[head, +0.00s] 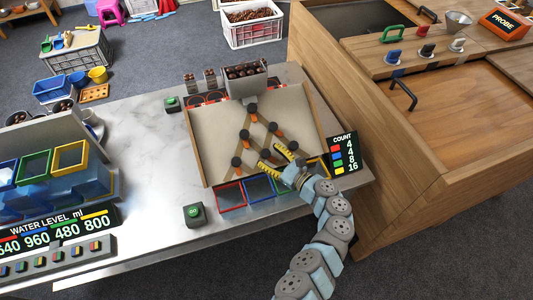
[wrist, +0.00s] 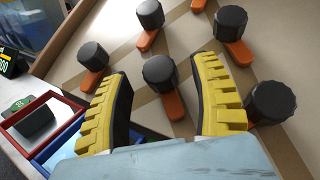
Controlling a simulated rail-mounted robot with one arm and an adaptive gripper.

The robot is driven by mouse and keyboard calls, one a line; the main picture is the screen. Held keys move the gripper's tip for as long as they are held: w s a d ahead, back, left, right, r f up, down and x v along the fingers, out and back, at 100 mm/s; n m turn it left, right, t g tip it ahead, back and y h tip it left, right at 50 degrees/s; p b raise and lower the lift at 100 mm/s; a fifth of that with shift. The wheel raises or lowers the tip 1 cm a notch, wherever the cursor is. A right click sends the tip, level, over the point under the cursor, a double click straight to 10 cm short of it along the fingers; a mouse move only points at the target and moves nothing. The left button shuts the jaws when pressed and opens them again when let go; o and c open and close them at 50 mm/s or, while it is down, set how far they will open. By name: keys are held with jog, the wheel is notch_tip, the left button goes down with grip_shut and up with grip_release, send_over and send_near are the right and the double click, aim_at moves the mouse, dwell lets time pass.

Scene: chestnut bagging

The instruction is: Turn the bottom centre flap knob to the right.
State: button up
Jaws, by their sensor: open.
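The bottom centre flap knob (wrist: 159,71) is black and ridged, with an orange flap (wrist: 174,106) pointing down and slightly right in the wrist view. My gripper (wrist: 162,66) is open, with one yellow-padded finger on each side of this knob. Gaps show between the knob and both fingers, so it is not gripped. In the head view my gripper (head: 273,152) is over the lower part of the sloped board (head: 215,130), and its fingers partly hide the knob there.
Neighbouring knobs stand at the bottom left (wrist: 93,56) and bottom right (wrist: 270,101); the right one is close to my right finger. Two more knobs (wrist: 150,14) (wrist: 230,22) are above. Coloured bins (head: 231,196) line the board's lower edge. A count display (head: 344,153) stands at right.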

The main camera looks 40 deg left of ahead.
jog(key=d, duration=1)
jog(key=shift+r, duration=0.3)
jog(key=shift+s, duration=0.1)
